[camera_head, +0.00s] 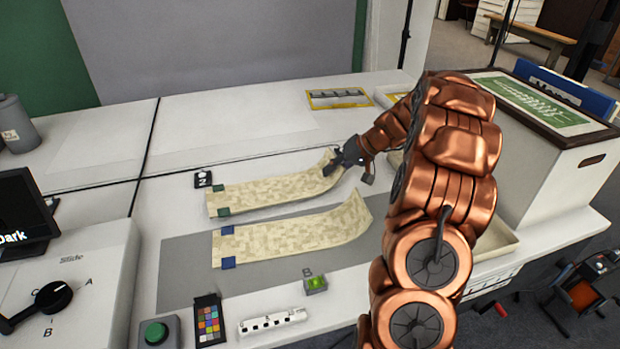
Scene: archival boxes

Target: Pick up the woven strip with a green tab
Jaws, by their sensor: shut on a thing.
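The woven strip with green tabs (275,189) is pale beige and lies across the table, its left end marked by green tabs (222,200). Its right end curves up at my gripper (338,163). My gripper is shut on that right end; the fingertips are small and partly hidden by the strip and wrist. A second beige woven strip with blue tabs (295,238) lies nearer, on a grey mat (190,275), its right end also curled up. My gripper is apart from this second strip.
A black marker block (203,180) sits by the green-tabbed end. A white archival box (550,175) stands right of my arm. The back table is mostly clear.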

